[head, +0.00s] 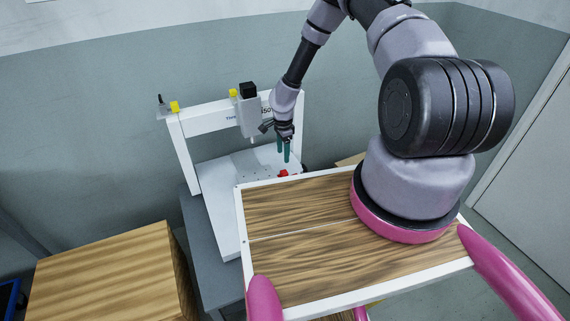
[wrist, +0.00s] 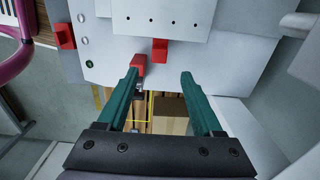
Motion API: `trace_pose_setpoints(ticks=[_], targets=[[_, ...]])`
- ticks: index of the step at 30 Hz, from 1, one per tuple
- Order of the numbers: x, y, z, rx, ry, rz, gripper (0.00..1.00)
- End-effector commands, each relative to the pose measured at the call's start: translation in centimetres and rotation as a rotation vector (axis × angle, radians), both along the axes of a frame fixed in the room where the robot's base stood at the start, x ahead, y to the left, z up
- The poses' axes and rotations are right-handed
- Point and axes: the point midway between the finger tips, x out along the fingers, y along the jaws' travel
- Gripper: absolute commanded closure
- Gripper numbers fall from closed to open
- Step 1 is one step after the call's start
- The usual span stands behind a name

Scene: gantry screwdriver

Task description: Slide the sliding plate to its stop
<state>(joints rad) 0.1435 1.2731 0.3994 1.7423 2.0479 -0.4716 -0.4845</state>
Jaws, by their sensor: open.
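The sliding plate (wrist: 185,14) looks to be the pale panel with a row of small holes at the top of the wrist view. A red tab (wrist: 160,50) sits at its near edge. A second red block (wrist: 138,64) is close by the left fingertip; I cannot tell whether they touch. My gripper (wrist: 160,74) is open and empty, its two green fingers pointing toward the plate's near edge, with the red tab between and beyond the tips. In the head view my gripper (head: 284,156) is low over the machine bed, above a red part (head: 283,173). The plate's stop is not clearly visible.
The white gantry (head: 205,119) with its screwdriver head (head: 248,115) stands just left of my gripper. Another red block (wrist: 65,36) is at the left in the wrist view, beside several small round buttons (wrist: 85,41). A wooden box (head: 105,275) stands at lower left.

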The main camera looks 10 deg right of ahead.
Motion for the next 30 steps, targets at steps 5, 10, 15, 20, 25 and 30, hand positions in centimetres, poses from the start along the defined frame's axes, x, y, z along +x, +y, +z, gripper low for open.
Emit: trace_pose_setpoints(ticks=[5, 10, 15, 20, 25, 30], targets=[[-0.1, 0.0, -3.2, -0.001, 0.003, -0.001, 0.32], [-0.1, -0.1, -6.4, 0.0, 0.002, 0.0, 0.32], [-0.1, 0.0, -8.8, 0.0, 0.002, -0.001, 0.32], [-0.1, -0.1, -9.8, 0.0, 0.001, -0.001, 0.32], [-0.1, -0.1, -10.0, 0.001, 0.001, -0.001, 0.32], [-0.1, -0.1, -10.0, 0.001, 0.001, -0.001, 0.52]])
